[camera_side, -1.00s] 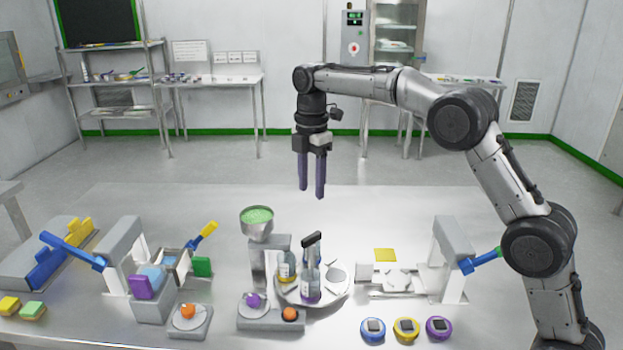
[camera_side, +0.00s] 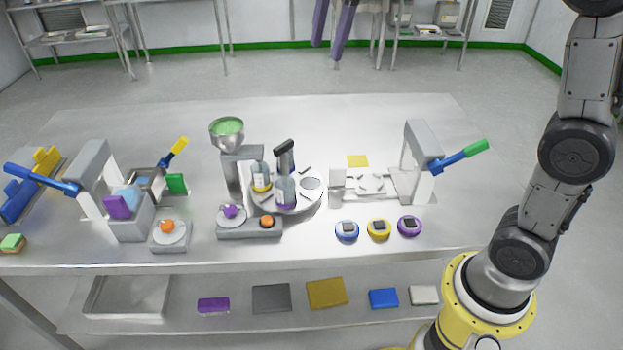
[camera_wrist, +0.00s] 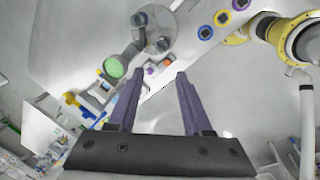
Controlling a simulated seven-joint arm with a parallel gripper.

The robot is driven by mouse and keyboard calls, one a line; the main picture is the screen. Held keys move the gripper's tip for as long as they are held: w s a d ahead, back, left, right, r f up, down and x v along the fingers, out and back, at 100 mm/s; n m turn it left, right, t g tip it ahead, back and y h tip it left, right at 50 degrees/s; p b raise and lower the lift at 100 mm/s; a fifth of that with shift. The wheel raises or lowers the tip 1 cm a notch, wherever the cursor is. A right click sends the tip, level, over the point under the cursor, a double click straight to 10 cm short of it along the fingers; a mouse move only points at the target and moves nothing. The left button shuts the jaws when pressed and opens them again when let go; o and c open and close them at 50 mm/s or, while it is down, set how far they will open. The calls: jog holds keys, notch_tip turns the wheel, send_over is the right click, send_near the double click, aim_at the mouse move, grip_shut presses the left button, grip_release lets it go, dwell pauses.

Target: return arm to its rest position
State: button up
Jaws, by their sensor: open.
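My gripper (camera_side: 334,28) shows at the top edge of the side view, with only its two purple fingers in the picture. The fingers are apart and hold nothing. They hang high, beyond the back edge of the steel table (camera_side: 300,115). In the wrist view my gripper (camera_wrist: 158,80) is also open and empty, with the table and floor far below. The upper part of my arm is cut off by the top of the side view.
On the table stand a hopper with green granules (camera_side: 227,127), a round turntable (camera_side: 300,204) with bottles, a left press (camera_side: 92,175), a right press (camera_side: 422,150), and several round timers (camera_side: 378,229). A lower shelf (camera_side: 240,325) holds coloured blocks. Air around the gripper looks clear.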

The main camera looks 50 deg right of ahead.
jog(key=s+f+m+t, duration=0.25)
jog(key=s+m, duration=0.45)
jog(key=s, duration=1)
jog(key=s+f+m, duration=0.6)
jog(key=f+m, duration=0.3)
jog(key=f, duration=0.2)
jog(key=shift+s+f+m, duration=0.15)
jog(key=shift+f+m, duration=0.15)
jog(key=shift+f, duration=0.05)
